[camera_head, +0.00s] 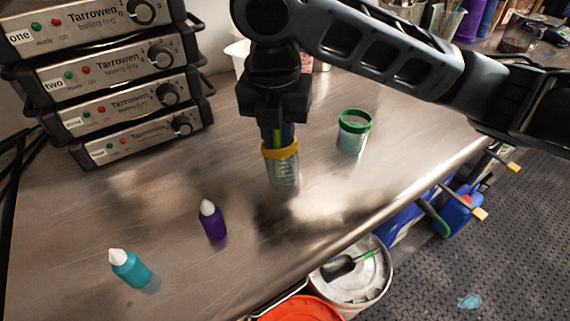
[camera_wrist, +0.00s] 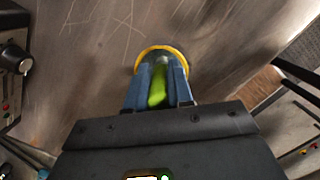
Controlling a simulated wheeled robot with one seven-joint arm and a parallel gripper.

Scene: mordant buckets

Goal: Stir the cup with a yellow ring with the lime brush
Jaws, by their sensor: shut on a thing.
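A clear cup with a yellow ring (camera_head: 282,167) stands upright on the steel table; its yellow rim also shows in the wrist view (camera_wrist: 161,49). My gripper (camera_head: 278,138) is right above the cup, pointing down, its blue fingertips at the rim. In the wrist view my gripper (camera_wrist: 158,85) is shut on the lime brush (camera_wrist: 157,88), whose green handle shows between the fingers. The brush's lower end is hidden by the fingers and ring, so I cannot see how deep it sits in the cup.
A green-ringed cup (camera_head: 353,132) stands to the right. A purple bottle (camera_head: 212,221) and a teal bottle (camera_head: 130,269) stand at the front left. Stacked Tarrowen units (camera_head: 120,65) fill the back left. Buckets (camera_head: 352,275) stand below the table's front edge.

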